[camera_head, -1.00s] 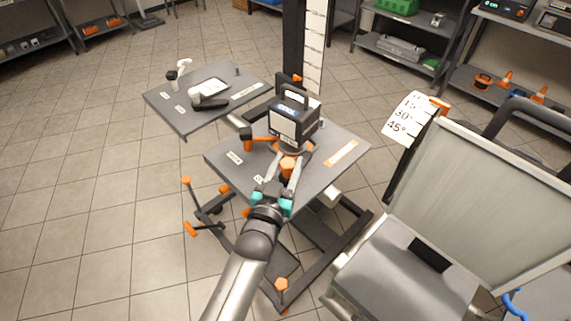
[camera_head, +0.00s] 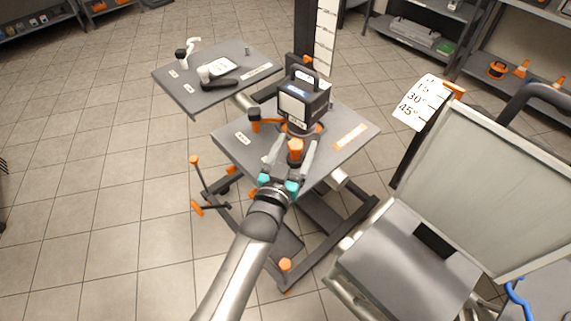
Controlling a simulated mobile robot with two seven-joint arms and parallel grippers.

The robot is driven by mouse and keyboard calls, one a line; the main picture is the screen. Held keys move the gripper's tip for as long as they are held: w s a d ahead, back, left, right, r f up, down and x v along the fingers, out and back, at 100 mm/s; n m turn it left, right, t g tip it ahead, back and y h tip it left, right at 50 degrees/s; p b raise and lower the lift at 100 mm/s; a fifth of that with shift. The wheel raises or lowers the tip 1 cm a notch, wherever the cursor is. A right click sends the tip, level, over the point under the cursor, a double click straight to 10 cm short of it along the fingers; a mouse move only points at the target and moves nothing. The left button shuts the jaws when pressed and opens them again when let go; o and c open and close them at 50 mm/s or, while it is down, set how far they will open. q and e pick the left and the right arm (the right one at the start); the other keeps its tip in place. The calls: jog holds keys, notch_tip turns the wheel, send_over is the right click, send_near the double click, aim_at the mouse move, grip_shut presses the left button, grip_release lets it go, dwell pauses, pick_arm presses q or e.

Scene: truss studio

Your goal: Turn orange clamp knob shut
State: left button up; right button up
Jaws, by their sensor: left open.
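An orange clamp knob (camera_head: 295,149) stands at the front of the round clamp base on the grey table (camera_head: 345,151). A black box-shaped device (camera_head: 303,99) with a top handle and a pale front sits on that base behind the knob. My left gripper (camera_head: 291,149) reaches in from below, its two grey fingers open, one on each side of the knob. I cannot tell whether the fingers touch it. My right gripper is not in view.
A black and orange handle (camera_head: 254,119) stands left of the device. A second grey table (camera_head: 203,102) holds a tablet and small parts. A large panel on a frame (camera_head: 460,180) fills the right. A dark post (camera_head: 302,30) rises behind.

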pick_arm(q)
jog(key=p+v, duration=0.1)
jog(key=v, duration=1.4)
jog(key=shift+w, duration=0.1)
